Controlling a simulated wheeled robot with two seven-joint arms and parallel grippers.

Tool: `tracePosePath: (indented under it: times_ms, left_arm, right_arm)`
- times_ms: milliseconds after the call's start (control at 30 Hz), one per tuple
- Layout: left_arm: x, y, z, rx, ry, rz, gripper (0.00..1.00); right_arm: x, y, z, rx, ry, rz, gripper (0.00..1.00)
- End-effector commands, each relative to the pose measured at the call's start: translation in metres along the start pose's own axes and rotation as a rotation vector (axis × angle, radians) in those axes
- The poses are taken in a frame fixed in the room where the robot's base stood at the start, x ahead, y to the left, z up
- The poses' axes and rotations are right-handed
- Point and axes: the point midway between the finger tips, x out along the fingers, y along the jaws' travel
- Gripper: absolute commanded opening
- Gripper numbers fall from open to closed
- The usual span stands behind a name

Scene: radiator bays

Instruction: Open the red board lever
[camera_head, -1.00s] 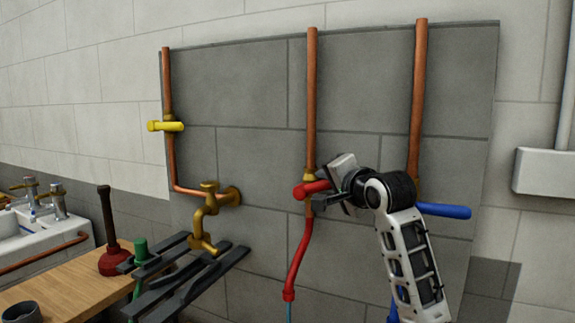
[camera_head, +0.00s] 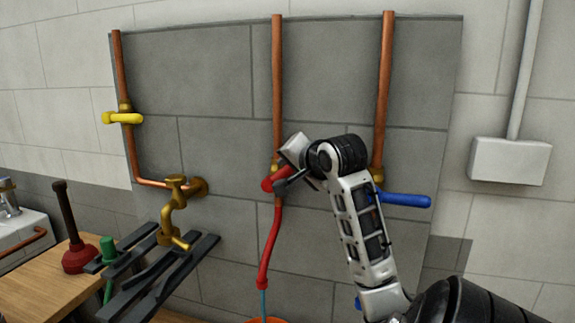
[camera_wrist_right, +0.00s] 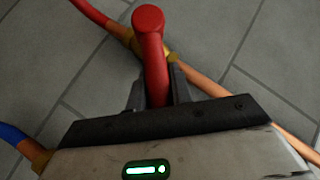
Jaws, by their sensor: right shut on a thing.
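The red board lever (camera_head: 268,184) is on the middle copper pipe of the grey board (camera_head: 330,85). It slopes up to the right from its rounded red end. My right gripper (camera_head: 284,180) is shut on the lever, coming from the right. In the right wrist view the red lever (camera_wrist_right: 154,62) runs from its round head down between the two dark fingers of the gripper (camera_wrist_right: 157,92). The part between the fingers is partly hidden. My left gripper is not in view.
A brass tap (camera_head: 170,208) stands over dark slats (camera_head: 160,285). A plunger (camera_head: 78,258) stands on the wooden bench at the left.

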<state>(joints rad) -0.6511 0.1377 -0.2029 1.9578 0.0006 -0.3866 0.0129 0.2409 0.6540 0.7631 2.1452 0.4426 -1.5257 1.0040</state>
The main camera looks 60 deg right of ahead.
Motion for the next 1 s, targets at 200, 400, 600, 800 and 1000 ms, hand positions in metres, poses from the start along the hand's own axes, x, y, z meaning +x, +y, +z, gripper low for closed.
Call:
tracePosePath:
  times_ms: [200,400,600,800,1000]
  left_arm:
    - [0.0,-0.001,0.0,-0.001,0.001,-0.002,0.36]
    - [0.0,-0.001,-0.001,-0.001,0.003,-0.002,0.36]
    - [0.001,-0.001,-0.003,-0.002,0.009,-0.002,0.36]
    - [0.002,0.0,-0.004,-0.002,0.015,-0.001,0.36]
    - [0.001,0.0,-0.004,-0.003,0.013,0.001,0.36]
  right_arm:
    - [0.0,-0.001,0.0,0.0,0.001,0.0,0.43]
    - [0.0,0.0,0.0,0.0,0.001,0.0,0.43]
    - [-0.013,-0.001,0.0,0.001,0.002,-0.003,0.43]
    - [-0.056,-0.001,0.0,0.0,0.006,-0.005,0.43]
    - [-0.106,-0.002,-0.001,-0.001,0.008,-0.005,0.43]
